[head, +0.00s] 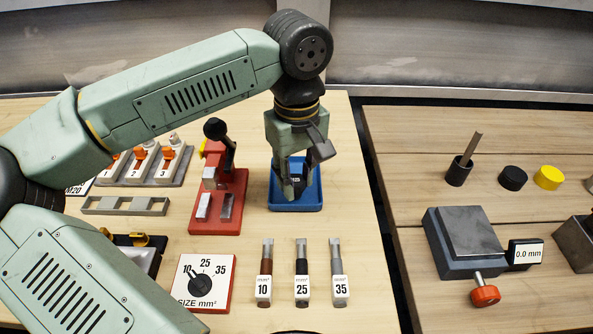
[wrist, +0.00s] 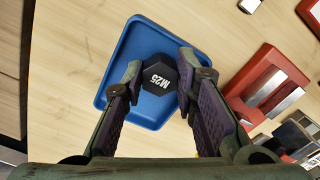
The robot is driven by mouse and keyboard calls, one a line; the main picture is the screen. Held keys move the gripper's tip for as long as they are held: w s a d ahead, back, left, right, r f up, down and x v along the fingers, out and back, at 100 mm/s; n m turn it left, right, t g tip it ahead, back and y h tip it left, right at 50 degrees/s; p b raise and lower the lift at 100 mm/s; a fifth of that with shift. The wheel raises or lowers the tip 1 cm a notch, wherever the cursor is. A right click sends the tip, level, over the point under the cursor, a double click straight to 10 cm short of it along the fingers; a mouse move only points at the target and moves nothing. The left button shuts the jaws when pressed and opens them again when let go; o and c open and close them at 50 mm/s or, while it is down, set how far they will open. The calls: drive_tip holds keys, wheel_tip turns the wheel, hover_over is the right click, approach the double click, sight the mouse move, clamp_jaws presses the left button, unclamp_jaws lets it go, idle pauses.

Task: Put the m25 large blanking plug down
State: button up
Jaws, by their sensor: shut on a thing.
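The black M25 blanking plug (wrist: 158,76) has a hexagonal head with white M25 lettering. In the wrist view it sits between the fingertips of my gripper (wrist: 157,78), which is shut on it. In the head view my gripper (head: 295,190) points down over the blue tray (head: 310,203), and the plug is mostly hidden behind the fingers. The blue tray (wrist: 150,30) lies below the plug in the wrist view. I cannot tell whether the plug touches the tray floor.
A red press-like tool (head: 230,185) stands just left of the tray. Cable lugs labelled 10, 25 and 35 (head: 301,275) lie in front, beside a size dial (head: 204,283). A second bench at right holds a gauge block (head: 470,235), black cap (head: 513,178) and yellow cap (head: 548,177).

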sight(297, 181)
drive_tip(key=shift+f, duration=0.1)
drive_tip(key=shift+f+b, duration=0.15)
drive_tip(key=shift+b, duration=0.15)
drive_tip(key=o, duration=0.9)
wheel_tip(297, 181, up, 13)
drive_tip(key=shift+f+b, duration=0.2)
drive_tip(key=shift+b, duration=0.5)
